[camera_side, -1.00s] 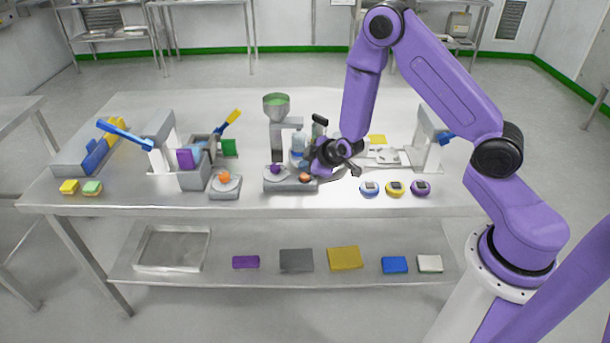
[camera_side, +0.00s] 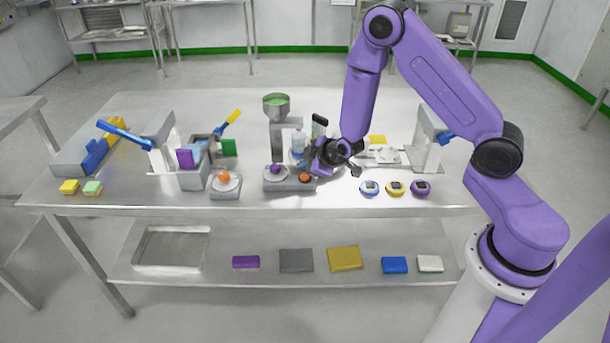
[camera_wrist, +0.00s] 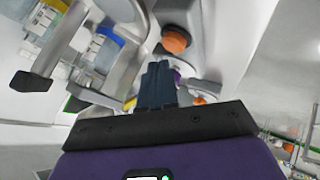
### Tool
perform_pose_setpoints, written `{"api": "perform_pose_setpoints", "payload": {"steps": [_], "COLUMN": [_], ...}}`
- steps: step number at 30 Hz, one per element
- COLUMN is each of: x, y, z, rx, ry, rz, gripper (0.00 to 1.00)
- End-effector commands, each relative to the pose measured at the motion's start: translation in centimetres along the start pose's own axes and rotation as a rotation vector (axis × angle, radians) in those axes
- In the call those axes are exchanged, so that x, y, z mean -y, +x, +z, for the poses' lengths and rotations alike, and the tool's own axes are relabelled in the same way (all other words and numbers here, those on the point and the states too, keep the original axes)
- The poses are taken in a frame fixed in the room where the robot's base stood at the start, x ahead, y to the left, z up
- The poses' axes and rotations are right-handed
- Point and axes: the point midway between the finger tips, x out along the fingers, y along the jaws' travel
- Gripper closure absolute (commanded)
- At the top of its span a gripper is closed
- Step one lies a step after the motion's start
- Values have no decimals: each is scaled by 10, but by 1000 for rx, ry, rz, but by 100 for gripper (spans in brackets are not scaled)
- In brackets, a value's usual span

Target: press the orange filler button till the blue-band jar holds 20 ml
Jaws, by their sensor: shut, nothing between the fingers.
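The filler (camera_side: 287,125) stands mid-table, a grey stand with a hopper of green material on top. Its base carries an orange button (camera_side: 305,178) at the right and a purple knob (camera_side: 275,168) at the left. The orange button (camera_wrist: 175,40) shows uncovered in the wrist view, just beyond my fingertips (camera_wrist: 158,75). My gripper (camera_side: 311,171) is shut and empty, close beside the button; contact cannot be told. The blue-band jar (camera_wrist: 108,36) is clear and stands left of the button in the wrist view. It is partly behind my gripper in the side view (camera_side: 298,147). Its fill level is unreadable.
A station with an orange button (camera_side: 225,178) stands left of the filler. Blue, yellow and purple round devices (camera_side: 396,187) lie at the front right. A yellow-banded container (camera_wrist: 52,8) and a black-ended handle (camera_wrist: 32,82) are near my gripper.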

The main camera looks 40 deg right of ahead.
Motion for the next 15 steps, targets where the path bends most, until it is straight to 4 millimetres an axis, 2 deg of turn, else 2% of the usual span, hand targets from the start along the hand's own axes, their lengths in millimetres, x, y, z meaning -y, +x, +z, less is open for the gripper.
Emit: {"api": "perform_pose_setpoints", "payload": {"steps": [15], "x": [4], "y": [6], "z": [4], "rx": [0], "ry": [0], "rz": [0], "gripper": [100]}}
